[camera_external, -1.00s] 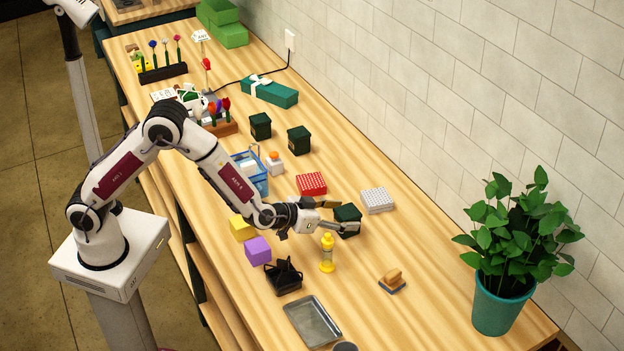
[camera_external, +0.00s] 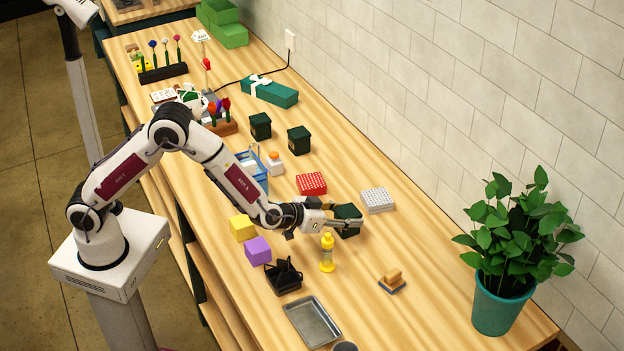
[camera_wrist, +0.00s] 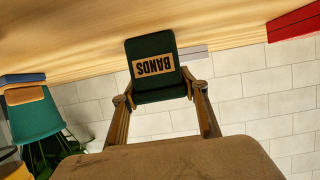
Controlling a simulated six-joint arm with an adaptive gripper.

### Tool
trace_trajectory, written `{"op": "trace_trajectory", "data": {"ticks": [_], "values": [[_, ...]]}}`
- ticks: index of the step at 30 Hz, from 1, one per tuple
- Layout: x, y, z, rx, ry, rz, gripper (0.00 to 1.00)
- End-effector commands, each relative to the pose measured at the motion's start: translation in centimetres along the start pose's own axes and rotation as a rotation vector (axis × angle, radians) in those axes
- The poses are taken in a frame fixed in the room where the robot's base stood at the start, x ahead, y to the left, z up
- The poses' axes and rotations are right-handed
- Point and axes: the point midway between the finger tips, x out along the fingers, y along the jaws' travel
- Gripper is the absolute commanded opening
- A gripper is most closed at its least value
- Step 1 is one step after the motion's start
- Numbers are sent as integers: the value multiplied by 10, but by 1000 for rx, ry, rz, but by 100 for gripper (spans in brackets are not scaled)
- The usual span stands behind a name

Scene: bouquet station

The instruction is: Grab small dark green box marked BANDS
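The dark green box marked BANDS (camera_wrist: 152,50) shows in the wrist view with its tan label upside down. In the external view, this box (camera_external: 348,215) is on the wooden table at my fingers. My gripper (camera_wrist: 158,92) has one finger on each side of the box. Its fingertips slant inward and appear to touch the box's two sides, so it looks shut on it. In the external view, my gripper (camera_external: 342,222) partly hides the box. Two similar dark green boxes (camera_external: 260,126) (camera_external: 299,140) stand farther back.
A yellow bottle (camera_external: 327,253) stands just in front of my gripper. A white-grey studded block (camera_external: 377,200) and a red one (camera_external: 311,184) are close by. A black caddy (camera_external: 284,277), purple block (camera_external: 257,250) and grey tray (camera_external: 313,321) lie nearer. The table right of the bottle is mostly clear.

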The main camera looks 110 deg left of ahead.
Motion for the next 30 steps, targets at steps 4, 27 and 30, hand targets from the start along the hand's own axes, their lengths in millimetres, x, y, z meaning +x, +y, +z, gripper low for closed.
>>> {"op": "trace_trajectory", "data": {"ticks": [4, 27, 30], "values": [[0, 0, 0, 0, 1, 0, 19], [-22, 0, -56, -2, 6, 0, 19], [-28, 0, -69, -2, 5, 0, 19]]}}
